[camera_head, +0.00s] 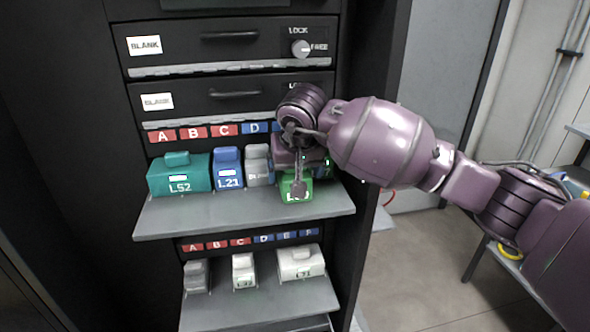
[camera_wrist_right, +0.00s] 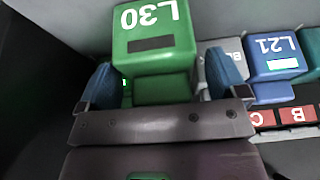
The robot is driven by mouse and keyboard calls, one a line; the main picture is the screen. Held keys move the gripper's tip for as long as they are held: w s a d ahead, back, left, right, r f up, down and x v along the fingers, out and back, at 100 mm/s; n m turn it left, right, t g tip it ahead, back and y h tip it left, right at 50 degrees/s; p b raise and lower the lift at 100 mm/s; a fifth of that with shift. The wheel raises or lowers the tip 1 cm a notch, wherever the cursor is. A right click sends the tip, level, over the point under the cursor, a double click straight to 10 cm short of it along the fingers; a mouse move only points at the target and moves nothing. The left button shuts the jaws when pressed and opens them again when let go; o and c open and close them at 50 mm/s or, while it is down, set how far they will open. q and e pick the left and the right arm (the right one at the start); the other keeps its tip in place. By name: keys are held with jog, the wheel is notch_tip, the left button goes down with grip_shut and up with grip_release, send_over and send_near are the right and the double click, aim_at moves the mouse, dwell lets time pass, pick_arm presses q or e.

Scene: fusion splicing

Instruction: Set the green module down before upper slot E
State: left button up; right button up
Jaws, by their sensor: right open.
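The green module (camera_head: 296,188), marked L30 in the right wrist view (camera_wrist_right: 152,45), stands on the upper shelf (camera_head: 240,222) toward its right end. My right gripper (camera_head: 299,178) is at the module from above and behind. In the right wrist view its two blue fingertips (camera_wrist_right: 160,82) are apart, one on each side of the module's narrower part, with a visible gap. The upper slot labels A to D show. The labels right of D, including E, are hidden behind my right gripper and arm. My left gripper is not in view.
Left of the green module stand a grey module (camera_head: 258,166), a blue L21 module (camera_head: 228,170) and a teal L52 module (camera_head: 180,176). The lower shelf (camera_head: 262,304) holds a grey module and two white ones. Blank drawers (camera_head: 225,48) are above.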

jog(key=b+v, duration=0.1)
jog(key=v, duration=1.1)
jog(key=shift+r, duration=0.2)
jog(key=shift+w, duration=0.1)
